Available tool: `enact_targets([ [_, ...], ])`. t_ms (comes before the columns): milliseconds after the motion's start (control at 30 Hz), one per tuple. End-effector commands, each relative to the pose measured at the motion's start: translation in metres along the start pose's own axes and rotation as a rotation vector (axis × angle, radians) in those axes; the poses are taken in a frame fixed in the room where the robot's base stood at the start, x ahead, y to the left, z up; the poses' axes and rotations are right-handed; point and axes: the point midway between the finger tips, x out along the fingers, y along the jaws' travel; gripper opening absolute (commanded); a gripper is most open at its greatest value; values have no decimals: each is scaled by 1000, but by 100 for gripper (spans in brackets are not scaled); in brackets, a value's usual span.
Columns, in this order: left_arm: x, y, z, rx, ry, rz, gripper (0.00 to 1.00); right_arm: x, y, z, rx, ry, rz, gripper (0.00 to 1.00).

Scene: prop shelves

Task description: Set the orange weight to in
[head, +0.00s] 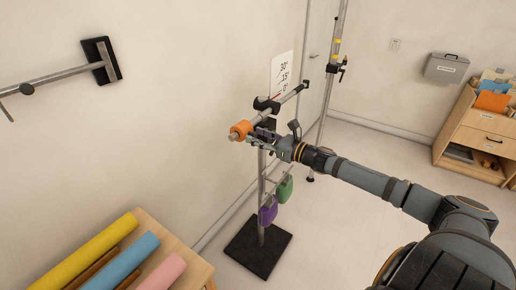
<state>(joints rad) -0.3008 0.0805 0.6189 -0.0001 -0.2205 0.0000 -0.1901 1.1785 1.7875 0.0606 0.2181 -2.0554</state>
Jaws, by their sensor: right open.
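The orange weight (240,129) is a ring-shaped piece on the near left end of a grey horizontal bar (291,94) on a stand. My right gripper (254,138) is open, just right of the orange weight and close to it. I cannot tell whether its fingers touch the weight. A white angle card (283,72) marked 30°, 15° and 0° is on the wall behind the bar. The stand has a black base (272,261) on the floor. My left gripper is not in view.
A purple weight (268,211) and a green weight (285,188) hang low on the stand. Yellow, blue and pink rolls (95,252) lie on a wooden unit at lower left. A wooden cabinet (476,130) stands at right. A pole (328,85) rises behind the stand. Open floor lies between.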

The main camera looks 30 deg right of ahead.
Motion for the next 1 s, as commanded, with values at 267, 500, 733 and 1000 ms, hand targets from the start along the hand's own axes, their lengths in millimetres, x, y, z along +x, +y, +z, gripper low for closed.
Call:
enact_targets([
  [267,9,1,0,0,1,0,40,3,0,2,0,-2,-2,46],
  [500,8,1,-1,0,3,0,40,3,0,2,0,-1,-2,31],
  [733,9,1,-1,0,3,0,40,3,0,1,0,-1,-2,0],
  [1000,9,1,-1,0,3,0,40,3,0,1,0,-1,-2,0],
])
